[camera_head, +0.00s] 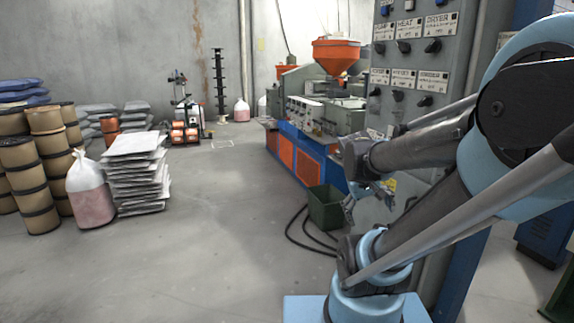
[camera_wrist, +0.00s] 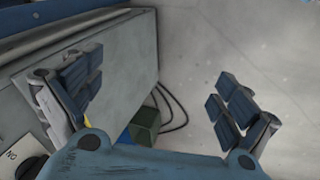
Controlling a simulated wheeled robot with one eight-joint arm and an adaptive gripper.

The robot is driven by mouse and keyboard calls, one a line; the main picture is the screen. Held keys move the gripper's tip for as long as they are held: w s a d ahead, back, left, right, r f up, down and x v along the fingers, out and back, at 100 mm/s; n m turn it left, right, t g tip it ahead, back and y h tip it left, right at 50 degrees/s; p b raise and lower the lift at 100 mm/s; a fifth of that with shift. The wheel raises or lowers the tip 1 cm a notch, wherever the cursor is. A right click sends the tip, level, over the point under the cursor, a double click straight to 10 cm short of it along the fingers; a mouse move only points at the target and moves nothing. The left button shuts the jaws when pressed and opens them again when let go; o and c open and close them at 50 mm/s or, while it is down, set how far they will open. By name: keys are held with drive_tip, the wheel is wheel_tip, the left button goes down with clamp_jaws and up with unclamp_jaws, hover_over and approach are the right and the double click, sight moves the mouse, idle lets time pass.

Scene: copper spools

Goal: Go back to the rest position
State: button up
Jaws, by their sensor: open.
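My gripper (camera_head: 368,200) is in the middle right of the head view, at the end of my folded arm, in front of the grey control cabinet. In the wrist view my gripper (camera_wrist: 160,98) has its two fingers spread wide apart, with nothing between them. It is open and empty. Below and beyond the fingers, the wrist view shows the floor and the cabinet side.
The grey control cabinet (camera_head: 408,75) with labelled knobs stands close to my arm. A green bin (camera_head: 325,208) and black cables (camera_head: 300,235) lie near the blue-orange machine (camera_head: 306,165). Spools (camera_head: 33,180) and stacked white sheets (camera_head: 138,175) stand left. The central floor is clear.

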drive_tip(key=s+a+f+y, duration=0.3)
drive_tip(key=s+a, duration=0.4)
drive_tip(key=shift+f+m+y, duration=0.35)
drive_tip(key=shift+m+y, duration=0.05)
